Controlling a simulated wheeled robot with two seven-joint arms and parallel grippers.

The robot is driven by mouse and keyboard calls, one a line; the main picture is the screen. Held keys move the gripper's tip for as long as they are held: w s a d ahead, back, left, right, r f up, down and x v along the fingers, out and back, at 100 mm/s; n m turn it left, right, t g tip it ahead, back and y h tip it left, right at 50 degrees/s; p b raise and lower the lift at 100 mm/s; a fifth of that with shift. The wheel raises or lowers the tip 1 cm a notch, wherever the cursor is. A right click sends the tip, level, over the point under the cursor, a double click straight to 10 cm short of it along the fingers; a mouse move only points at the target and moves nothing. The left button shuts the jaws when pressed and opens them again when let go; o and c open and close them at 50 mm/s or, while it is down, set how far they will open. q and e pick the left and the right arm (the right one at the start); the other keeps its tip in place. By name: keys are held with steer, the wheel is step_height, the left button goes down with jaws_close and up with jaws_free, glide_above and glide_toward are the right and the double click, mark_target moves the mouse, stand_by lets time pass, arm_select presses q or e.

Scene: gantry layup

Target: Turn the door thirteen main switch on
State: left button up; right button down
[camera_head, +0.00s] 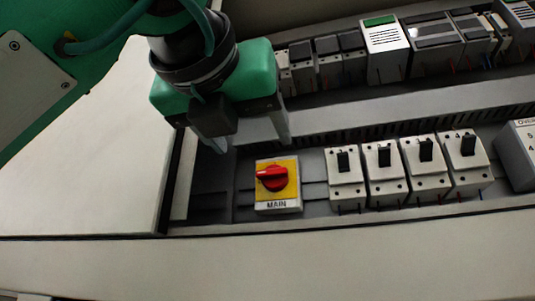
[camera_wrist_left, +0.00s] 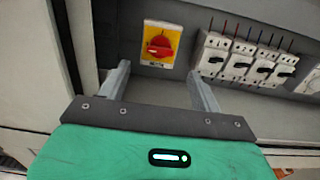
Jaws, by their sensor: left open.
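The main switch (camera_head: 273,178) is a red rotary knob on a yellow plate, with a "MAIN" label below it. In the head view its red handle lies roughly horizontal, with a pale mark at its left end. It also shows in the left wrist view (camera_wrist_left: 160,46), beyond the fingers. My left gripper (camera_head: 252,138) is open and empty, above and a little behind the switch, apart from it. In the left wrist view its two fingers (camera_wrist_left: 160,80) stand on either side, below the knob in the picture. My right gripper is not in view.
Several breakers (camera_head: 384,155) with black toggles stand in a row right of the switch. A grey trunking (camera_head: 400,108) runs behind them, with more modules (camera_head: 385,48) at the back. The cabinet's pale front edge (camera_head: 300,250) is clear. A pale panel (camera_head: 90,150) lies at left.

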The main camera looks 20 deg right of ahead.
mark_target(270, 169)
arm_select(q)
steer(key=p+x, duration=0.2)
steer(key=x, duration=0.6)
steer(key=shift+w+d+p, duration=0.3)
steer(key=shift+p, duration=0.05)
steer(key=shift+s+a, duration=0.1)
steer(key=c, duration=1)
